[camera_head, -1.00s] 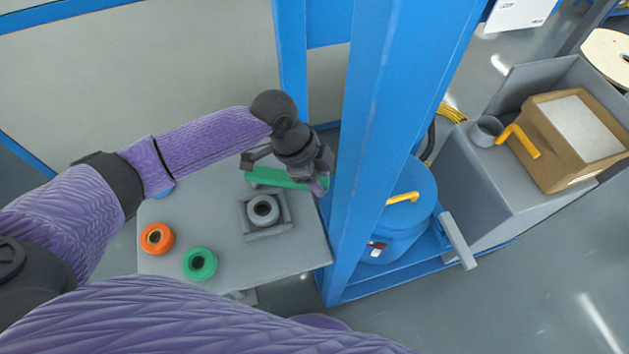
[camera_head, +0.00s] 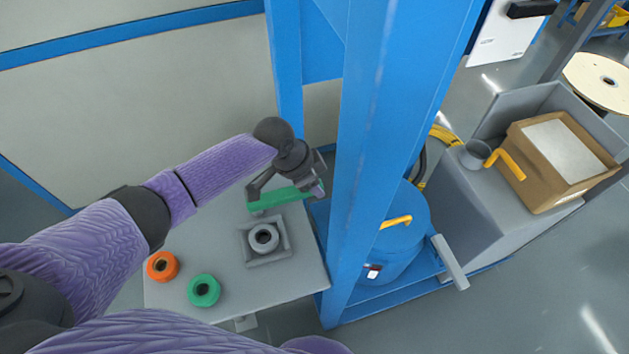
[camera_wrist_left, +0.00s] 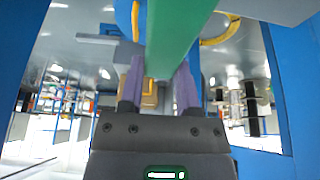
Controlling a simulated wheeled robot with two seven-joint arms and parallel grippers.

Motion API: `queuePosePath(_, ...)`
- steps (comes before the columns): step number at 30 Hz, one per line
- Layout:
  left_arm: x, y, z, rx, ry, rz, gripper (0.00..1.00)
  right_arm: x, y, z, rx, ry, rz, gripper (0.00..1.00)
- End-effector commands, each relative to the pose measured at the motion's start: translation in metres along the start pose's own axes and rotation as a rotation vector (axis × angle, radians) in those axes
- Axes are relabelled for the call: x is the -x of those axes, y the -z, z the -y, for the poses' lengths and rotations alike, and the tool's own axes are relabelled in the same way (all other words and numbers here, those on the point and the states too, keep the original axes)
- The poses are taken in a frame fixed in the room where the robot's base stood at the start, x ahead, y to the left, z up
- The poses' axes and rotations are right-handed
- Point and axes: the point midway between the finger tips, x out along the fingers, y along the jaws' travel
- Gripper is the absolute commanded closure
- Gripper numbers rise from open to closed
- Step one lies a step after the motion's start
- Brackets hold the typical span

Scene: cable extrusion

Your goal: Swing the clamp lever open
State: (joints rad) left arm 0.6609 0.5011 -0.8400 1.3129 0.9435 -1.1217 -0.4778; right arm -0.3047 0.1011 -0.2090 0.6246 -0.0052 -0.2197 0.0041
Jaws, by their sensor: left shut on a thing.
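A green bar (camera_head: 280,198), which looks like the clamp lever, lies above the far side of the grey table, beside the blue post. My left gripper (camera_head: 317,188) is at the bar's right end, close to the post. In the left wrist view, the green bar (camera_wrist_left: 175,40) runs between the purple fingers of my left gripper (camera_wrist_left: 158,85), which are shut on it. The bar's pivot and clamp are hidden or too small to make out. My right gripper is out of view.
The blue post (camera_head: 375,150) stands right of my left gripper. On the grey table (camera_head: 215,250) are a grey ring (camera_head: 264,238) in a square holder, an orange ring (camera_head: 162,266) and a green ring (camera_head: 204,291). A blue drum (camera_head: 397,245) stands behind the post.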

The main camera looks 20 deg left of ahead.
Motion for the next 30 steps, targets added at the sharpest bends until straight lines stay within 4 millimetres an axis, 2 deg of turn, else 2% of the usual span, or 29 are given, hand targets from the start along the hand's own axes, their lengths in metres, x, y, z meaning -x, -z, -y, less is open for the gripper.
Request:
queuePosePath(9,0.001,0.001,0.003,0.006,0.007,-0.005,1.0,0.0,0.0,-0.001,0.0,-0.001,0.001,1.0)
queuePosePath(10,0.001,0.001,0.003,0.007,0.008,-0.005,0.55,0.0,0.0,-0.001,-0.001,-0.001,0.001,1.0)
queuePosePath(14,0.001,0.001,0.002,0.006,0.006,-0.004,0.27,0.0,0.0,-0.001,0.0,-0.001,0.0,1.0)
queuePosePath(15,0.001,0.001,0.002,0.005,0.006,-0.003,0.24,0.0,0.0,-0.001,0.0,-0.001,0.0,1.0)
queuePosePath(23,0.003,0.001,0.002,0.004,0.004,-0.002,0.24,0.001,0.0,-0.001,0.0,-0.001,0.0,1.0)
queuePosePath(26,0.02,0.002,0.002,0.004,0.005,-0.003,0.24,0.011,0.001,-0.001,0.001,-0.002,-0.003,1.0)
queuePosePath(30,0.059,0.003,0.002,0.003,0.007,-0.003,0.24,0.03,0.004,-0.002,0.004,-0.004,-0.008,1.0)
